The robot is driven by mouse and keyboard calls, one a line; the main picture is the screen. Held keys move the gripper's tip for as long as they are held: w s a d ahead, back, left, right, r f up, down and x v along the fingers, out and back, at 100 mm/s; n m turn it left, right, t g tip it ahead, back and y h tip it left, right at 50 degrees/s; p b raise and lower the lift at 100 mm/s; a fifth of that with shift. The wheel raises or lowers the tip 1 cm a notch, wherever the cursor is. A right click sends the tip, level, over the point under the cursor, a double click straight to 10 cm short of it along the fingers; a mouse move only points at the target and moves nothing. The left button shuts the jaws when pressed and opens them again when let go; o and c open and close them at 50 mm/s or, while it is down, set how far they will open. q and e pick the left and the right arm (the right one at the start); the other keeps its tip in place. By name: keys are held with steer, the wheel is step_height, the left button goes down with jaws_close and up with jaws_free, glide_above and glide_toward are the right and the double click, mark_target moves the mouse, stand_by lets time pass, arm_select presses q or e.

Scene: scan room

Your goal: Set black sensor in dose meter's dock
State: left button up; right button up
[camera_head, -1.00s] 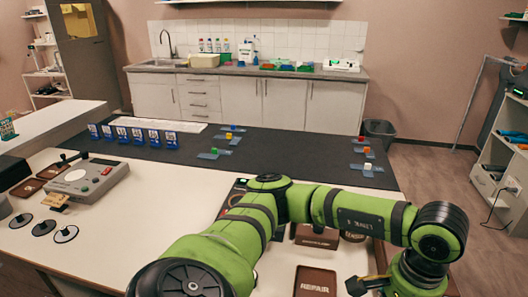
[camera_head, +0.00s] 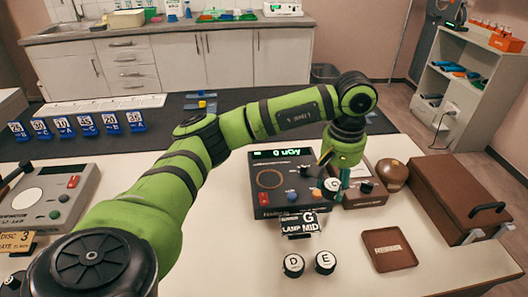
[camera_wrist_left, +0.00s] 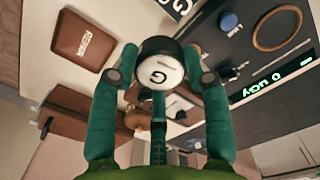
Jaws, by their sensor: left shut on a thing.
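My left gripper (camera_head: 337,180) is shut on a round black sensor (camera_head: 331,186) with a white top. In the left wrist view the sensor (camera_wrist_left: 160,64) shows the letter G and sits between the two green fingers. The dose meter (camera_head: 262,199) is a dark box with a lit display (camera_head: 283,152) reading 0 uGy and an orange ring (camera_head: 270,179) on its top. The gripper holds the sensor near the meter's right front side. I cannot tell its height above the surface. My right gripper is not in view.
Two black-and-white pucks, D (camera_head: 293,265) and E (camera_head: 325,262), stand in front of the meter beside a G, LAMP MID sign (camera_head: 300,225). A brown tray (camera_head: 390,264) lies at right. A brown case (camera_head: 457,200) and a round brown object (camera_head: 392,175) stand beyond.

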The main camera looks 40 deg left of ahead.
arm_select(q)
steer(key=w+a+r+n+b, duration=0.1)
steer(key=w+a+n+b, duration=0.2)
steer(key=w+a+n, duration=0.35)
steer(key=n+b, duration=0.2)
steer(key=n, duration=0.3)
glide_above(270, 180)
step_height(270, 180, down, 6)
steer(key=shift+a+r, duration=0.1)
steer(key=shift+r, duration=0.05)
step_height(270, 180, down, 4)
steer(key=shift+r, duration=0.15)
steer(key=shift+f, duration=0.25)
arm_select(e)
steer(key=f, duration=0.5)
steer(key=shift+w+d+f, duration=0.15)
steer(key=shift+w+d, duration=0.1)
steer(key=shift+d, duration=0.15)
arm_select(q)
steer(key=shift+f, duration=0.15)
steer(key=o, duration=1.2)
